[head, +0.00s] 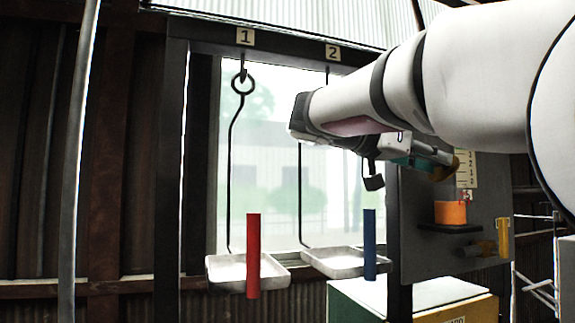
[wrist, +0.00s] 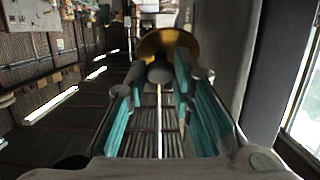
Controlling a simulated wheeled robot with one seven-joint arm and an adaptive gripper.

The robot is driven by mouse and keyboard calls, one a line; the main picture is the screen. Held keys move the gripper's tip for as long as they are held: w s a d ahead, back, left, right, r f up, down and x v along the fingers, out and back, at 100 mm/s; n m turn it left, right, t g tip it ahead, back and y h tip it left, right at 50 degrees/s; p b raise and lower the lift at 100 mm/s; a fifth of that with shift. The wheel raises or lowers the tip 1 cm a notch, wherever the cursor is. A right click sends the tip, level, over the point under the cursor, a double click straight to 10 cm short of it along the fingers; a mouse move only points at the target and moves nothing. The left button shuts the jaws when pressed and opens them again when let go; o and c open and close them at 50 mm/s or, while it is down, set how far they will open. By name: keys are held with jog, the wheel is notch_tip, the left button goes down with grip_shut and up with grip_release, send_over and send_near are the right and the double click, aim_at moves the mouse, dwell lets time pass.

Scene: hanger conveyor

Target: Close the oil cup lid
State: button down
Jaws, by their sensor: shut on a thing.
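A brass-coloured round part (wrist: 172,42), which looks like the oil cup lid, is at the far end of my gripper (wrist: 160,75) in the wrist view. A grey rounded knob (wrist: 160,71) sits in front of it, between the teal-padded fingertips, and my gripper is shut on this part. In the head view my gripper (head: 436,160) reaches right toward the dark panel, with the brass part (head: 442,172) at its tips. The arm and fingers hide much of it. I cannot tell the lid's exact angle or where the cup body meets it.
An orange cylinder (head: 450,212) stands on a small shelf (head: 450,228) on the dark panel (head: 425,252). A yellow handle (head: 502,237) is beside it.

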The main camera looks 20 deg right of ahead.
jog(key=y, duration=0.1)
jog(key=d+y+p, duration=0.1)
jog(key=shift+s+d+r+y, duration=0.1)
jog(key=shift+r+y, duration=0.25)
jog(key=shift+y, duration=0.05)
jog(key=y+p, duration=0.1)
jog(key=d+y+p, duration=0.1)
jog(key=shift+s+d+r+y, duration=0.1)
jog(key=shift+s+y, duration=0.05)
jog(key=shift+y, duration=0.25)
jog(key=shift+d+f+y+p, duration=0.2)
jog(key=shift+d+y+p, duration=0.3)
jog(key=shift+y+p, duration=0.65)
jog(key=shift+d+f+y+p, duration=0.35)
jog(key=shift+y+p, duration=0.1)
jog(key=shift+y, duration=0.8)
jog(key=c, duration=1.4)
grip_release()
jog(key=shift+d, duration=0.1)
jog(key=shift+t, duration=0.3)
